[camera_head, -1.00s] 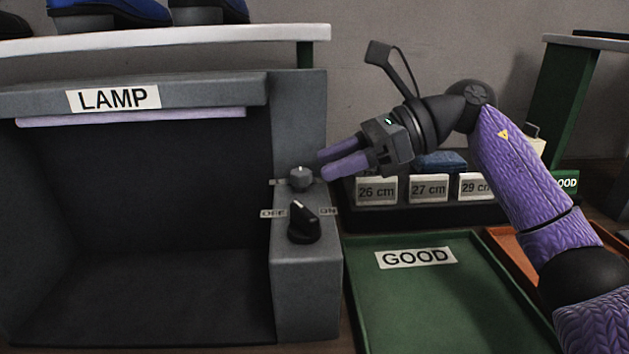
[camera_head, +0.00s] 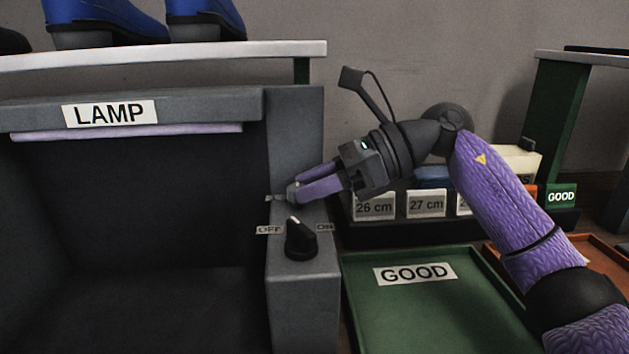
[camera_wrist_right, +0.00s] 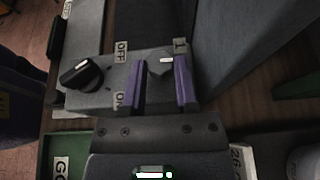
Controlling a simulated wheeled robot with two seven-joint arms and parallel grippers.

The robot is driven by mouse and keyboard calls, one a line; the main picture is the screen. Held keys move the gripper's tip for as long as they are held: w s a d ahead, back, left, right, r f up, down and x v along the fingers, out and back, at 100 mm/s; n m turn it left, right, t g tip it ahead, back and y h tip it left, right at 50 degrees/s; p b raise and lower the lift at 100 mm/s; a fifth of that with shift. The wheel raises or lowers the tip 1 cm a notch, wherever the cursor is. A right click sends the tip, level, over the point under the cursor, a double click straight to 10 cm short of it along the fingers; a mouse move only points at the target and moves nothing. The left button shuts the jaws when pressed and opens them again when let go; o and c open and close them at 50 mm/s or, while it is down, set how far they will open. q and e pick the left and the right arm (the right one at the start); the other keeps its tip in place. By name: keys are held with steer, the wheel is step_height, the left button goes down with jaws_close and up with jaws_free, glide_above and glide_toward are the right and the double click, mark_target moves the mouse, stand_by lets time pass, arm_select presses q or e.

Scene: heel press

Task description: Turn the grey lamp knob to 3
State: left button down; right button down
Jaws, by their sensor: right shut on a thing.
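The grey lamp knob (camera_head: 292,193) sits on the lamp housing's right-hand post, above the black OFF/ON knob (camera_head: 299,240). My right gripper (camera_head: 298,191) has its purple fingers at the grey knob and is shut on it. In the right wrist view the grey knob (camera_wrist_right: 159,66) lies between the two fingers, with a white mark on its face. A "1" label (camera_wrist_right: 181,45) shows beside it there; I cannot make out a 3. The fingers partly hide the knob in the head view. My left gripper is in neither view.
The lamp housing (camera_head: 225,105) opens to the left. A green GOOD tray (camera_head: 400,310) lies right of the post, below my right arm. Size-labelled boxes (camera_head: 374,207) stand behind it. Blue-topped shoes (camera_head: 205,20) stand on the shelf (camera_head: 170,57) above.

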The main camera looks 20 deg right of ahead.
steer(key=shift+s+m+t+h+p, duration=0.2)
steer(key=shift+m+t+h+p, duration=0.15)
steer(key=shift+m+t, duration=0.35)
steer(key=m+t, duration=0.1)
steer(key=m+t+h+p, duration=0.2)
steer(key=shift+s+a+r, duration=0.15)
steer(key=shift+s+a, duration=0.1)
steer(key=shift+s+a+m+t+h+p, duration=0.15)
steer(key=shift+m+t+h+p, duration=0.3)
steer(key=shift+m+t+h, duration=0.5)
steer(key=shift+a+f+m+t+h, duration=0.1)
steer(key=shift+f+m+t+h, duration=0.1)
steer(key=shift+m+t+h, duration=0.65)
steer(key=shift+m, duration=0.5)
steer(key=c, duration=0.7)
jaws_free()
steer(key=shift+o, duration=0.2)
